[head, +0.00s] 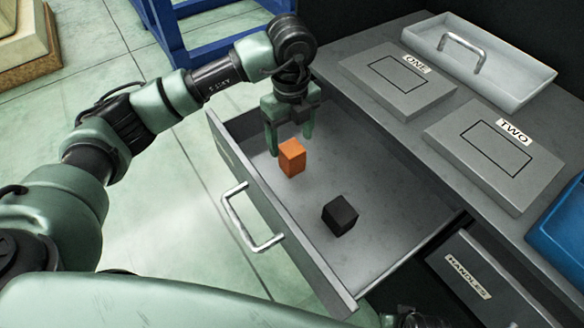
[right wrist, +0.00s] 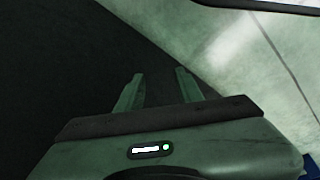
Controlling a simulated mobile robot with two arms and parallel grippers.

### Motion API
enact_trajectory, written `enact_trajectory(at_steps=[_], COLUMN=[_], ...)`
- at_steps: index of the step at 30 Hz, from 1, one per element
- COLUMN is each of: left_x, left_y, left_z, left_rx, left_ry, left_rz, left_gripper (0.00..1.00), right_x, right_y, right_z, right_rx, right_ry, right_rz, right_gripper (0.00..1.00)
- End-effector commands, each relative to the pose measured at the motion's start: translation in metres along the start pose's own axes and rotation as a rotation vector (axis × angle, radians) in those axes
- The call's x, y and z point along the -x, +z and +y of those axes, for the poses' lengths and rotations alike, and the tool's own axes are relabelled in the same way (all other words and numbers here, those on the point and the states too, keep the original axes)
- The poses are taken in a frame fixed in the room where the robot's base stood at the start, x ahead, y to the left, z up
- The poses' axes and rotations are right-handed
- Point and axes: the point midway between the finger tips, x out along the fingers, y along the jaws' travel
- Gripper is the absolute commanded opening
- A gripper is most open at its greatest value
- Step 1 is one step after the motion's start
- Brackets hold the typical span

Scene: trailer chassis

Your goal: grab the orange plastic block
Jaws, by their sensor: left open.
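The orange plastic block (head: 292,158) stands upright in the open grey drawer (head: 330,278), near its far left part. My left gripper (head: 290,140) points down over the drawer, just above and behind the orange block. Its two fingers are spread apart, and the left finger reaches down beside the block's left side. I cannot tell whether a finger touches the block. In the right wrist view, my right gripper (right wrist: 158,90) shows two fingers standing apart with nothing between them.
A black block (head: 340,216) lies in the drawer, nearer the front. The drawer's metal handle (head: 250,222) juts out to the left. On the counter are plates marked ONE (head: 398,80) and TWO (head: 493,150), a grey tray (head: 480,62) and a blue bin (head: 562,235).

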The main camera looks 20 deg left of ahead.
Motion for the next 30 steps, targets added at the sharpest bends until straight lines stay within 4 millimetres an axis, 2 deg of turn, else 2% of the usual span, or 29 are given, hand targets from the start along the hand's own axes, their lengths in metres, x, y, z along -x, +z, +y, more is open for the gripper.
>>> enact_trajectory(at_steps=[16, 20, 26, 29, 30], left_x=[-0.070, -0.077, -0.078, -0.078, -0.078], left_y=[0.000, 0.000, 0.000, 0.000, 0.000], left_z=[-0.002, -0.003, -0.003, -0.003, -0.003], left_rx=[0.001, -0.001, -0.001, -0.001, -0.001], left_ry=[0.003, 0.001, 0.001, 0.001, 0.001], left_rz=[0.002, 0.000, 0.000, 0.000, 0.000], left_gripper=[0.71, 0.71, 0.71, 0.46, 0.35], right_x=[0.036, 0.041, 0.042, 0.041, 0.041], right_y=[-0.015, -0.016, -0.016, -0.016, -0.016], right_z=[0.002, 0.003, 0.003, 0.003, 0.002], right_rx=[-0.004, -0.004, -0.004, -0.004, -0.004], right_ry=[0.004, 0.004, 0.004, 0.004, 0.004], right_rz=[0.023, 0.023, 0.024, 0.024, 0.024], right_gripper=[0.36, 0.36, 0.36, 0.36, 0.36])
